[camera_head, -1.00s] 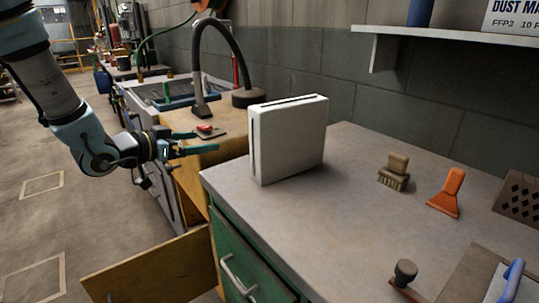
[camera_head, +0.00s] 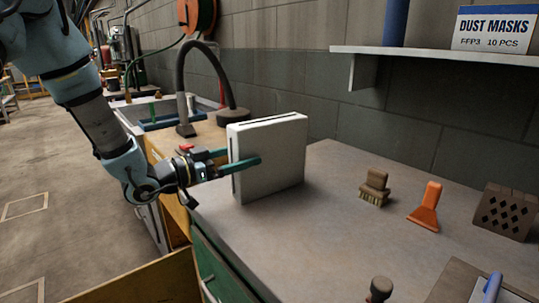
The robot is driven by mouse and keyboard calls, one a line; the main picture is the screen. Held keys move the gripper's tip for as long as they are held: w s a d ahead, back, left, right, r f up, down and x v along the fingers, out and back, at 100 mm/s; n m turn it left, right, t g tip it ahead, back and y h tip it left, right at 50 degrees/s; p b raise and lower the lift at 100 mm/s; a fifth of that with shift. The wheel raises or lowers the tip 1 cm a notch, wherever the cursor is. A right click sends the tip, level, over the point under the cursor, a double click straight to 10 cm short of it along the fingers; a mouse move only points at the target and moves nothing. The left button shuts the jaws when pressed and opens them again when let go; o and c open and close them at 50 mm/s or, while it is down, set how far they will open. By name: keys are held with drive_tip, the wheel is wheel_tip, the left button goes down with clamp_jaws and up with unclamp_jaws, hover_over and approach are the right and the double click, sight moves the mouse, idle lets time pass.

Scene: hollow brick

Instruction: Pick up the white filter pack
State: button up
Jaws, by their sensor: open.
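The white filter pack (camera_head: 272,157) stands upright on the grey bench top, near its left end. It is a flat white box with a dark slot along its top edge. My gripper (camera_head: 238,158) comes in from the left with its two green fingers spread apart. The near finger overlaps the front of the pack in the picture, and the far finger's tip is hidden behind the pack's left edge. The fingers appear to lie on either side of the pack. I cannot tell whether they touch it.
On the grey bench (camera_head: 331,237) to the right are a brush (camera_head: 375,187), an orange scraper (camera_head: 426,208) and a perforated brown block (camera_head: 507,212). A shelf with a dust mask box (camera_head: 494,29) is above. A black hose lamp (camera_head: 207,85) stands behind the pack. An open drawer (camera_head: 140,282) juts out below.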

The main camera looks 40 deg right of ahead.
sight(257, 153)
drive_tip(key=d, duration=0.2)
drive_tip(key=s+d+p, duration=0.1)
drive_tip(key=d, duration=0.1)
drive_tip(key=shift+d+f, duration=0.15)
drive_tip(key=shift+d, duration=0.2)
drive_tip(key=c, duration=1.3)
